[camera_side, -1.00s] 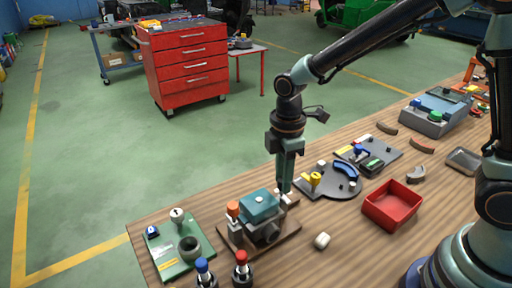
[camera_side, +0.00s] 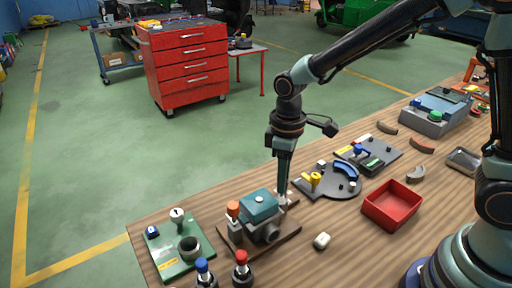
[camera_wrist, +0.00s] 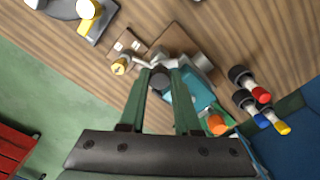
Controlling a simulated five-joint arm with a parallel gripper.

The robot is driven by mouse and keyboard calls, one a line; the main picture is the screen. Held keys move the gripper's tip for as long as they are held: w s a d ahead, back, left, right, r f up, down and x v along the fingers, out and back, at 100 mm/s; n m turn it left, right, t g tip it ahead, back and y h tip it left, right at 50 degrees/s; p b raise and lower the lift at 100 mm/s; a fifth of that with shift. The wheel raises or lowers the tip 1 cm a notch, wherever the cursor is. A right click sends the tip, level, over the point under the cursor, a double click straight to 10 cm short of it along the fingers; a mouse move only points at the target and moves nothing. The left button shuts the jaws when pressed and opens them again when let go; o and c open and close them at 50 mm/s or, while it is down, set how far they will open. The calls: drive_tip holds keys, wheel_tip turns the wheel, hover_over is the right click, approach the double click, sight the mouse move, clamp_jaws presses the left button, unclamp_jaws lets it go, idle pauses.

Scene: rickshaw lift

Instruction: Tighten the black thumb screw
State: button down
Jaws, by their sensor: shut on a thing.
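The black thumb screw (camera_wrist: 160,81) shows as a dark round knob between my fingertips in the wrist view. My gripper (camera_wrist: 162,74) is shut on it, one finger on each side. In the side view my gripper (camera_side: 281,192) points down at the back right of the teal-topped unit (camera_side: 262,205), which stands on a brown board (camera_side: 288,226). The screw is hidden by the fingers there, and its threads are not visible. The teal part (camera_wrist: 184,100) also shows beside the right finger in the wrist view, with an orange knob (camera_wrist: 217,124) and a brass screw (camera_wrist: 120,66) nearby.
Blue-capped (camera_side: 202,266) and red-capped (camera_side: 241,258) bottles stand in front. A red tray (camera_side: 391,207) and grey plates (camera_side: 330,185) lie to the right. Bare wood lies around the small white piece (camera_side: 322,241).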

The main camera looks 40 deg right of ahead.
drive_tip(key=m, duration=0.5)
drive_tip(key=shift+r, duration=0.1)
drive_tip(key=m, duration=0.5)
drive_tip(key=shift+m, duration=0.3)
idle(0.3)
drive_tip(key=c, duration=0.6)
unclamp_jaws()
wheel_tip(320, 180, up, 12)
drive_tip(key=shift+r, duration=0.1)
